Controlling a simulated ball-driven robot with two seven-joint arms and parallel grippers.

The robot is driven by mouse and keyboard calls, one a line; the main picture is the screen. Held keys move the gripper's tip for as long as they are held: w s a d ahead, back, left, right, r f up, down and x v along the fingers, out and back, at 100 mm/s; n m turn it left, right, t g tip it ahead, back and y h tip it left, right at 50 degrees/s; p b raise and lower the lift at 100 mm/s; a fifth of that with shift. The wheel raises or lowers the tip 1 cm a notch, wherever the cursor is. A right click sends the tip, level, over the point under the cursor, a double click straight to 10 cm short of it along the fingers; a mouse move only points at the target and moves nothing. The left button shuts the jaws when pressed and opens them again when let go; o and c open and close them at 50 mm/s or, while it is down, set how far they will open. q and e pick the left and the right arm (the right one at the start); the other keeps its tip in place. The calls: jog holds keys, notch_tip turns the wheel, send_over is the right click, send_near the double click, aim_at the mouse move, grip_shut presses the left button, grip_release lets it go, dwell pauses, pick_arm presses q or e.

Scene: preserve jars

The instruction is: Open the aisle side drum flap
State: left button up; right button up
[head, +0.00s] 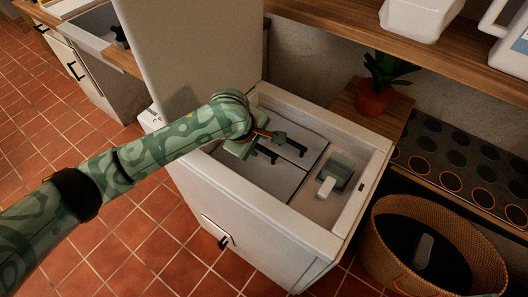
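A white top-loading washer (240,220) stands with its lid (190,50) raised upright. Inside its opening lie grey drum flap panels (280,183), lying flat with a thin dark seam visible between them. They look closed. My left gripper (288,155) reaches in from the left, just over the panels. Its two dark fingers are apart, with nothing visible between them. I cannot tell whether a fingertip touches a flap. My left wrist and hand hide the far left part of the panels. My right gripper is not in view.
A grey-and-white fitting (334,176) sits in the washer top, right of the panels. A wicker basket (392,250) stands at right. A potted plant (376,90) stands behind on a wooden surface. A shelf with white containers (420,18) overhangs the back. Tiled floor is clear at left.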

aim_at(265, 151)
pick_arm(q)
jog(key=b+x, duration=0.3)
jog(key=x, duration=0.3)
jog(key=shift+w+f, duration=0.1)
jog(key=shift+f, duration=0.1)
grip_shut()
